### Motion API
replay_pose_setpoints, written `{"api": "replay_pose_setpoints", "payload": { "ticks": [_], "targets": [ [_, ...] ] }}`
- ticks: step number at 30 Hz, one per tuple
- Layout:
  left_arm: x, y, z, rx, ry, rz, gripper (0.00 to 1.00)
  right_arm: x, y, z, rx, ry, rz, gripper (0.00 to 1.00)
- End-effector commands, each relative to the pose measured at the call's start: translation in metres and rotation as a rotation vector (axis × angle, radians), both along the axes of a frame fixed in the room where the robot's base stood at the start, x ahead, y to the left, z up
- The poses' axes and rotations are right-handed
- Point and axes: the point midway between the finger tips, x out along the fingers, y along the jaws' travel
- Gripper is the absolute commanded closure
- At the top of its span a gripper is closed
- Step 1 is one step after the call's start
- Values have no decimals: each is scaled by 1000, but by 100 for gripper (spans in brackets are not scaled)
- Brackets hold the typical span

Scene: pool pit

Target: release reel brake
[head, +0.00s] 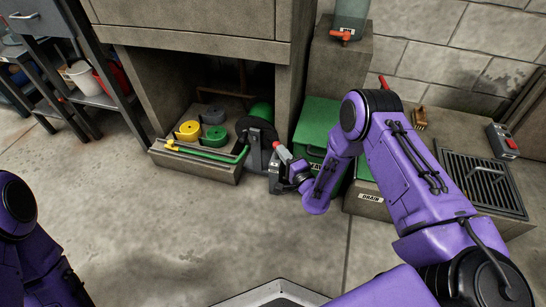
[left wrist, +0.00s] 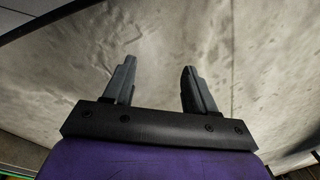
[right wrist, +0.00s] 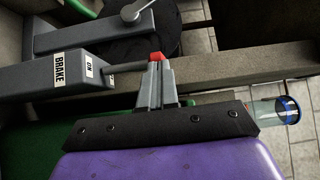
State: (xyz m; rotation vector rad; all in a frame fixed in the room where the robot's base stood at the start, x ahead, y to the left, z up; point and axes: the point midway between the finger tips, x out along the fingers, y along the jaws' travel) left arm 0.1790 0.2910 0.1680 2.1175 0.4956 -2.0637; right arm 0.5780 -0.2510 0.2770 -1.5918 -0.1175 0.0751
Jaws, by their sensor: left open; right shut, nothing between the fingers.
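The hose reel (head: 257,137) stands in the low recess, with a dark round face and green behind it. Its grey brake box, labelled BRAKE and ON, shows in the right wrist view (right wrist: 66,73). A thin lever reaches from the box to a red tip (right wrist: 156,56). My right gripper (right wrist: 157,72) is shut and empty, its fingertips right at the red tip; I cannot tell whether they touch it. In the head view my right gripper (head: 287,170) is beside the reel and partly hides the box. My left gripper (left wrist: 157,78) is open and empty, away from the reel.
A green box (head: 317,124) stands right of the reel, with a DRAIN-labelled ledge and grate (head: 482,180) farther right. The floor in front is clear.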

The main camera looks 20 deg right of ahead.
Motion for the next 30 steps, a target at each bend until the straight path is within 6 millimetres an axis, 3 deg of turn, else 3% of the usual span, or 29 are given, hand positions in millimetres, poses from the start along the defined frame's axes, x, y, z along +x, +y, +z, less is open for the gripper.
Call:
{"api": "replay_pose_setpoints", "payload": {
  "ticks": [7,19,23,30],
  "targets": [
    [10,1,7,29,-83,61,44,7,-17,4,-1,-3,-14,100],
    [12,1,8,34,-100,74,44,10,-19,4,-2,-1,-11,100],
    [18,1,16,52,-153,113,44,-7,-20,6,-3,2,-9,100],
    [33,6,38,105,-302,223,44,-59,-26,5,-2,3,-10,100]
  ]
}}
